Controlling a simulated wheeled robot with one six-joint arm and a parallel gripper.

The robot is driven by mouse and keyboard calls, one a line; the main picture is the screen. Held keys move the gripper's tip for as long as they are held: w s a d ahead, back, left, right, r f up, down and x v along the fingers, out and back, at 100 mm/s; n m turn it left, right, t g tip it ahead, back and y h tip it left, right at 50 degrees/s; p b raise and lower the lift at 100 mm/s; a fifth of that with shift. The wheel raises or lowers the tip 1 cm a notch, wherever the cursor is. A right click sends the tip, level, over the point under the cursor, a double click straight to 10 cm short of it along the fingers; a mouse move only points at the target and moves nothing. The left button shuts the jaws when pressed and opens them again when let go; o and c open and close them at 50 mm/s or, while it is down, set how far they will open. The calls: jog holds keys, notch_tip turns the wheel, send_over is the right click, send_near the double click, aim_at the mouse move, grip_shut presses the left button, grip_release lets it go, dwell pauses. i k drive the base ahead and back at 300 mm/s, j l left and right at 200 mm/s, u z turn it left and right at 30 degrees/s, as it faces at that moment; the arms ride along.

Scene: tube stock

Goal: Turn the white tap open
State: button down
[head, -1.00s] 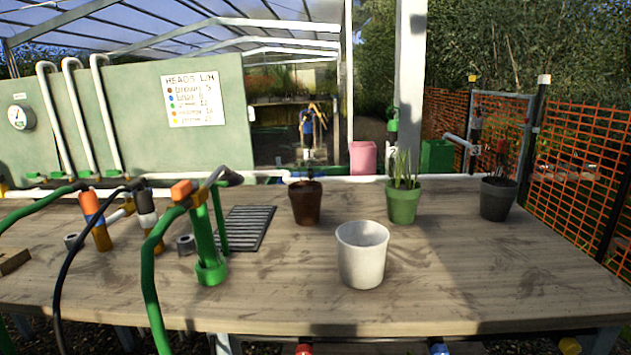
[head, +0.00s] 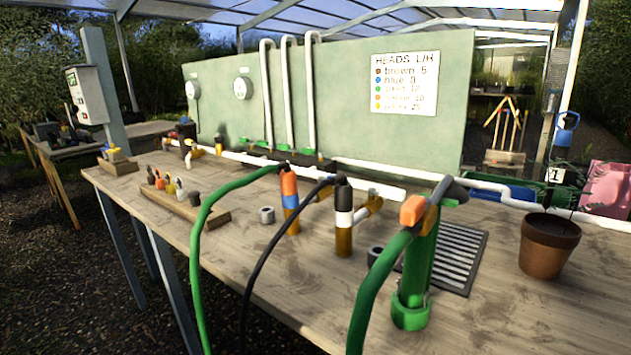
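I cannot pick out a white tap for certain. A post with a black top, a white band and a yellow-brown base (head: 343,218) stands upright mid-bench, with a black hose at its top. Beside it is an orange, blue and brown post (head: 290,200) with a green hose. A green standpipe (head: 420,265) with an orange part and a green hose stands nearer, at right. White pipe (head: 270,160) runs along the back. My gripper is not in view.
The wooden bench (head: 300,300) fills the middle and right. A wooden rack (head: 180,203) holds several small coloured pieces. A dark grate (head: 455,255) and a brown pot (head: 548,245) are at right. A gauge board (head: 330,90) stands behind. Gravel floor (head: 70,270) is clear at left front.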

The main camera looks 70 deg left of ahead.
aim_at(388, 192)
jog(key=u, duration=1.4)
jog(key=i+l+z, duration=0.25)
jog(key=i, duration=0.35)
jog(key=l, duration=0.1)
